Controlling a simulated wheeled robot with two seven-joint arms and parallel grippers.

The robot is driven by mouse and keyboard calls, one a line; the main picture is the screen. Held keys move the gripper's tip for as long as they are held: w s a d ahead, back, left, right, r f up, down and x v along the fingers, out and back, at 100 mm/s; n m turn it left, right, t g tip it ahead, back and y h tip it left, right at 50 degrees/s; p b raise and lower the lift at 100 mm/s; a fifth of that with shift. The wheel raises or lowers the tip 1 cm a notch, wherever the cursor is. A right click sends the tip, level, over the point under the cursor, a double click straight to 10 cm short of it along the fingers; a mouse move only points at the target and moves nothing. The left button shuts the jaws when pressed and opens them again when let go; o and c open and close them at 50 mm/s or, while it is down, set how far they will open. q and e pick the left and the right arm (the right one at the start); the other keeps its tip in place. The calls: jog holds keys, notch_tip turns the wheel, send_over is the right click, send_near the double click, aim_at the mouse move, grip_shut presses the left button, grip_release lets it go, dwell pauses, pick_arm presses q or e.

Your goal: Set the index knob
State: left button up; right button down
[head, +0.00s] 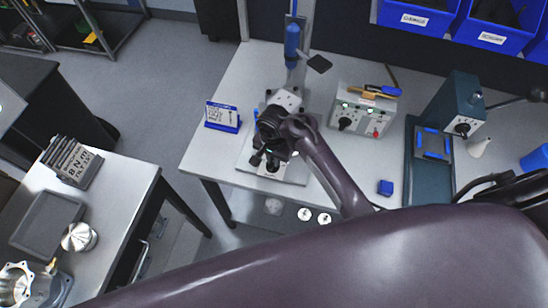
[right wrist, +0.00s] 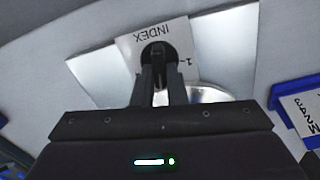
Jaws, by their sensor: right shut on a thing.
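The index knob (right wrist: 158,52) is a small black knob on a white plate marked INDEX (right wrist: 143,41), whose lettering is upside down in the right wrist view. My right gripper (right wrist: 159,72) is shut on the knob, one finger on each side. The fingers cover part of the knob, so its setting cannot be read. In the head view my right gripper (head: 267,158) is over the fixture on the middle table, and it hides the knob there. My left gripper is not in view.
A blue-framed card stand (head: 222,116) is left of the fixture. A grey control box (head: 362,112) with a black knob and a red button stands to the right, beside a dark green machine (head: 456,105). A side table at left holds a grey tray (head: 47,222) and metal parts.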

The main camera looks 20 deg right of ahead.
jog(key=n, duration=0.6)
jog(key=shift+w+a+n, duration=0.1)
jog(key=shift+a+n, duration=0.1)
jog(key=shift+n, duration=0.2)
dwell(0.4)
jog(key=c, duration=1.5)
grip_release()
jog(key=shift+o, duration=0.2)
jog(key=shift+r, duration=0.15)
notch_tip(320, 180, up, 6)
jog(key=shift+r+b, duration=0.1)
jog(key=shift+b, duration=0.55)
jog(key=shift+r, duration=0.65)
